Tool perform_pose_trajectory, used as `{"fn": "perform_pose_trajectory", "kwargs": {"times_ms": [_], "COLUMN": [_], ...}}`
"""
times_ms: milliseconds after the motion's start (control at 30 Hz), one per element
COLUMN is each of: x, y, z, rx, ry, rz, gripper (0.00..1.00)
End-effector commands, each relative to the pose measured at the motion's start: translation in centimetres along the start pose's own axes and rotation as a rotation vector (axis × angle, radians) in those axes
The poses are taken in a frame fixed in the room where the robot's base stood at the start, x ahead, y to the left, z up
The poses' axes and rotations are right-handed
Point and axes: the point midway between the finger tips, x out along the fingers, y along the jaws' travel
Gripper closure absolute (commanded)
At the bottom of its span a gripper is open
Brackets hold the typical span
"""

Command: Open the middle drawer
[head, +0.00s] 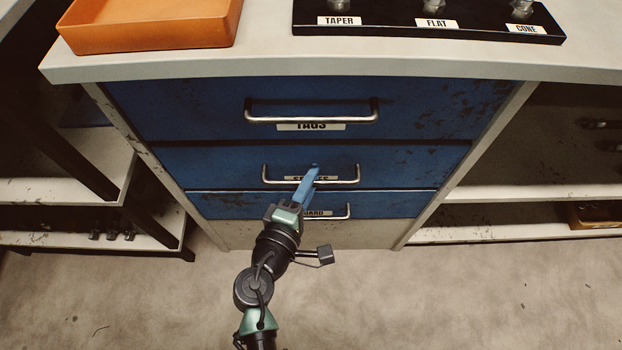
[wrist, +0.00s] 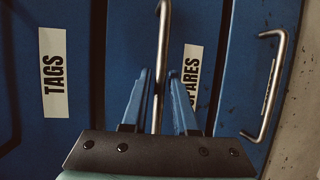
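The middle drawer (head: 210,165) is blue, labelled SPARES, and looks flush with the cabinet front. Its bar handle (head: 340,182) is metal and runs left to right. My gripper (head: 313,168) is at the middle of this handle and partly hides the label. In the wrist view the handle (wrist: 163,30) passes between the two blue fingers of my gripper (wrist: 160,74). The fingers are apart with a gap beside the bar, so my gripper is open around it. The SPARES label (wrist: 190,75) shows beside the right finger.
The TAGS drawer (head: 160,105) with its handle (head: 312,120) is above, and a lower drawer (head: 400,204) with its handle (head: 347,211) is just below. Both look shut. An orange tray (head: 150,35) and a black rack (head: 430,30) stand on the worktop. Open shelves flank the drawers.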

Motion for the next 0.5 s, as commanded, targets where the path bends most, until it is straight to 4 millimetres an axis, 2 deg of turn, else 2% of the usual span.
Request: {"fn": "perform_pose_trajectory", "kwargs": {"times_ms": [167,333,500], "x": [0.01,0.0,-0.01], "y": [0.01,0.01,0.02], "z": [0.01,0.0,0.0], "rx": [0.0,0.0,0.0], "ry": [0.0,0.0,0.0], "rz": [0.0,0.0,0.0], "gripper": [0.73,1.0,1.0]}}
